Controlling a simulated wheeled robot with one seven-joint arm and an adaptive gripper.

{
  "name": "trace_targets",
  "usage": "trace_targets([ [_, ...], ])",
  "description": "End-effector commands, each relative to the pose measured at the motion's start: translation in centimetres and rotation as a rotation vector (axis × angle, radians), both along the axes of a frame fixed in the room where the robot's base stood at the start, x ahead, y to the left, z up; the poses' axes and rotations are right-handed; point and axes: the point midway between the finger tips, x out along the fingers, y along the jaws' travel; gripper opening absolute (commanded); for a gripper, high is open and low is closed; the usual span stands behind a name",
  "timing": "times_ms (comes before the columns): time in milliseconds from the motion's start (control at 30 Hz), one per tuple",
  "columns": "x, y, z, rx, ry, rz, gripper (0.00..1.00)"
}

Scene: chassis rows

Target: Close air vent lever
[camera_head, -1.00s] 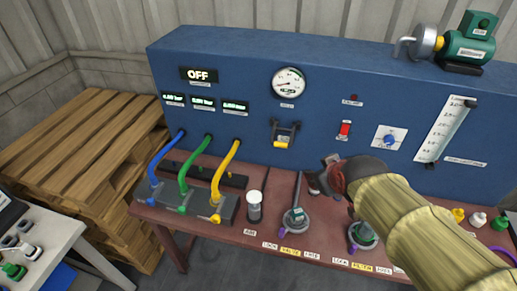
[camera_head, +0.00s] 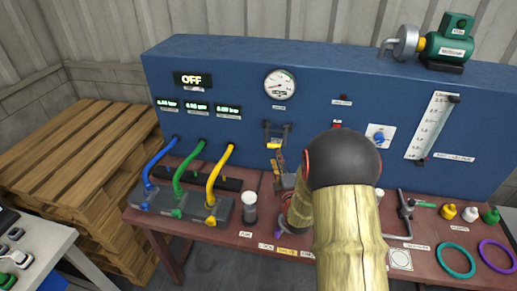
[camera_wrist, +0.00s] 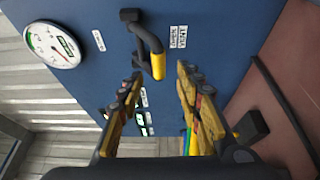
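A lever with black arms and a yellow grip (camera_head: 273,146) is mounted on the blue panel, below the round gauge. Its yellow grip hangs at the lower end in the head view. In the wrist view the lever (camera_wrist: 157,62) is just ahead of my fingertips, with the yellow grip between their lines. My gripper (camera_wrist: 160,82) is open and empty, its two yellow and black fingers spread apart. In the head view my gripper (camera_head: 278,164) is just below the lever, partly hidden by my arm. I cannot tell whether a finger touches the lever.
The blue panel (camera_head: 330,75) stands behind the table and carries a round gauge (camera_head: 280,83). Blue, green and yellow hoses (camera_head: 218,175) run left of my gripper. A white-topped cylinder (camera_head: 249,208) stands nearby on the reddish table (camera_head: 262,195). A black rod (camera_wrist: 280,105) crosses the wrist view's right side.

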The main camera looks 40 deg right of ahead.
Motion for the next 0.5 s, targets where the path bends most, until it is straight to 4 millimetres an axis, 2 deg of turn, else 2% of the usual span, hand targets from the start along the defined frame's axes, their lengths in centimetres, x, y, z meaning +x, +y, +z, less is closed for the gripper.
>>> trace_targets([
  [167, 1.5, -0.8, 0.1, -0.008, -0.004, 0.0, 0.35],
  [500, 5.8, -3.0, 0.1, -0.005, -0.003, 0.0, 0.35],
])
